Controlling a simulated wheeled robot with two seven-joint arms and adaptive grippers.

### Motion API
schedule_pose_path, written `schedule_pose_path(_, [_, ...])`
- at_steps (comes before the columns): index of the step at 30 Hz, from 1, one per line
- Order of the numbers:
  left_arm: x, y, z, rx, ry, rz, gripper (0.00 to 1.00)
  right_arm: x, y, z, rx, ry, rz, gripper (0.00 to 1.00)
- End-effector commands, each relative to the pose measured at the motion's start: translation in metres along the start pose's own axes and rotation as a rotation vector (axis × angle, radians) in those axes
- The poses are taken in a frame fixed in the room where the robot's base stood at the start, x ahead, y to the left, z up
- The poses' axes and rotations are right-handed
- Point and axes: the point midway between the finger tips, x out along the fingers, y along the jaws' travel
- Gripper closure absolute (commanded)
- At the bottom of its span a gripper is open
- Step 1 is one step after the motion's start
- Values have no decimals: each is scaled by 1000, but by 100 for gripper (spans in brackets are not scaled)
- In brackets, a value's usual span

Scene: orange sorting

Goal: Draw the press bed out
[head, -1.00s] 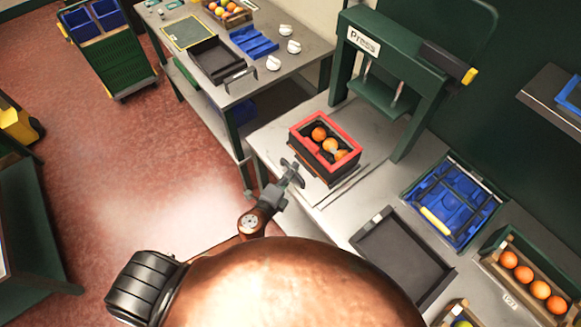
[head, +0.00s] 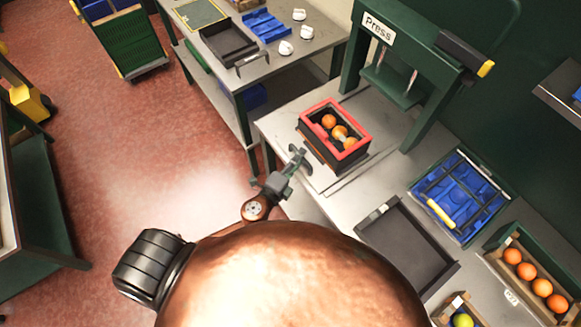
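The green press (head: 418,75) with its "Press" label stands on the grey bench. The press bed (head: 357,178) looks like the flat grey plate running out from under the press; its edges are hard to tell from the bench top. A black box with a red rim (head: 352,150) stands upright in front of the press and holds several oranges (head: 340,132). My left gripper (head: 299,157) is at the bench's front edge, close to the box's near left side. Whether it touches anything is unclear, and its finger gap is too small to judge. My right gripper is out of view.
An empty dark tray (head: 405,248) lies on the bench, near right. Beyond it are a blue crate (head: 460,197) and a wooden crate of oranges (head: 497,240). A side table (head: 285,75) with a black tray and white cups stands at the back left. Open red floor lies left.

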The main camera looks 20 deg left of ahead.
Motion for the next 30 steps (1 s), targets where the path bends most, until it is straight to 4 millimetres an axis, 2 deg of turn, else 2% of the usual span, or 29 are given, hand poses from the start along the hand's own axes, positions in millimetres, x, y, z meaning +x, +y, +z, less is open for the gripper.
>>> schedule_pose_path(9, [-62,2,1,-1,-2,5,71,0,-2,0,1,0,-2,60])
schedule_pose_path(15, [-93,1,0,-1,-1,4,71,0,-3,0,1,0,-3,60])
schedule_pose_path(21, [-108,0,0,0,-1,1,71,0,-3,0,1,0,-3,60])
schedule_pose_path(30, [-110,0,0,0,0,2,71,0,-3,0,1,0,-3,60])
